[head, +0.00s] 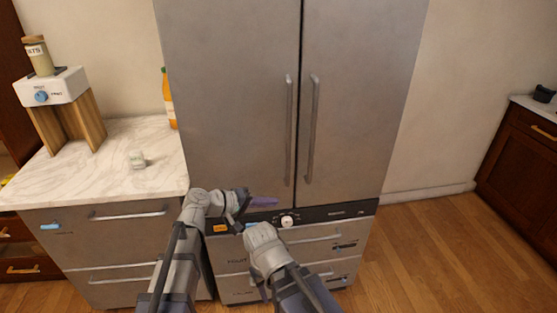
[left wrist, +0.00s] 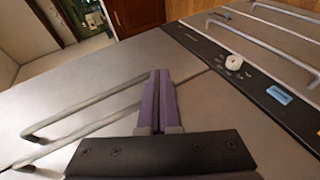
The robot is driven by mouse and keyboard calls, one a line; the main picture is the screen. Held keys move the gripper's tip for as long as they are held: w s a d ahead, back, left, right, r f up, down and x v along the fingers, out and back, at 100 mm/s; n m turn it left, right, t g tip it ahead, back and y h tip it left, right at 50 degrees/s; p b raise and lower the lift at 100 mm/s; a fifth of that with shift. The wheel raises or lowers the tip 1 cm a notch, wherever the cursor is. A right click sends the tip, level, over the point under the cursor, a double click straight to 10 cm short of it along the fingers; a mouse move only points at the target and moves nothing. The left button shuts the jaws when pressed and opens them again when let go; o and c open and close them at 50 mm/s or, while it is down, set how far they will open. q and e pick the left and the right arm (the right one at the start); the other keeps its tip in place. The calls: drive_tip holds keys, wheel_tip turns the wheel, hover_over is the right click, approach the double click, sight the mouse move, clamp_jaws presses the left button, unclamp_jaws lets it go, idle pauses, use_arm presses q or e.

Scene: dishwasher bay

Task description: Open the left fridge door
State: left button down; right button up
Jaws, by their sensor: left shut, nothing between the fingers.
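The left fridge door (head: 229,100) is a tall grey panel that looks closed against the right door (head: 360,95). Its long vertical handle (head: 289,130) is near the centre seam. My left gripper (head: 268,202) is shut and empty, in front of the left door's lower part, below and left of that handle's lower end. In the left wrist view its purple fingers (left wrist: 159,100) are together, and the left door handle (left wrist: 75,137) lies to their left, apart from them. My right gripper is low in front of the drawers; its fingers are mostly hidden by my right arm.
The right door handle (head: 312,128) is close beside the left one. A control panel with a white knob (head: 287,221) and drawers lie below the doors. A marble counter (head: 100,165) with a dispenser (head: 50,88) and an orange bottle (head: 169,100) stands at left. Floor at right is clear.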

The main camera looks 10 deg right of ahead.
sight(280, 155)
use_arm(q)
drive_tip(key=w+a+r+n+t+h, duration=0.3)
drive_tip(key=w+r+n+t, duration=0.15)
drive_tip(key=w+r, duration=0.35)
drive_tip(key=x, duration=0.6)
drive_tip(key=f+b+x, duration=0.1)
drive_tip(key=x, duration=0.2)
drive_tip(key=shift+w+r, duration=0.1)
drive_tip(key=shift+w, duration=0.4)
drive_tip(key=shift+w+d, duration=0.1)
drive_tip(key=shift+d, duration=0.2)
